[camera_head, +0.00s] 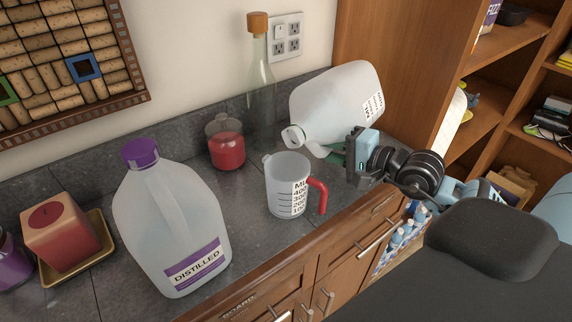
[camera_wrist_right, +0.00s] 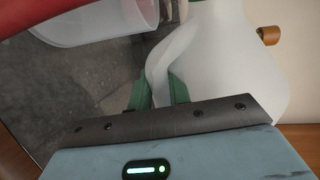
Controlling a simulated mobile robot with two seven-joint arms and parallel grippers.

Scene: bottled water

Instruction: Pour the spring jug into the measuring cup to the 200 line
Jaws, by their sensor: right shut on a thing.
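The spring jug (camera_head: 335,98) is a translucent white jug with a partly visible label, tipped on its side with its mouth to the left. My right gripper (camera_head: 338,152) has green fingers shut on its handle, also seen in the right wrist view (camera_wrist_right: 165,62). The clear measuring cup (camera_head: 285,188) stands upright on the counter, with black marks and a red handle. The jug's mouth is above and behind the cup's rim; I cannot tell if it is directly over it. I see no stream and no clear water level in the cup. My left gripper is out of view.
A purple-capped distilled jug (camera_head: 168,225) stands at the left front. A red-filled jar (camera_head: 226,145) and a tall corked bottle (camera_head: 261,85) stand behind the cup. A red candle (camera_head: 62,232) sits on a gold tray. Wooden shelving (camera_head: 510,45) bounds the right.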

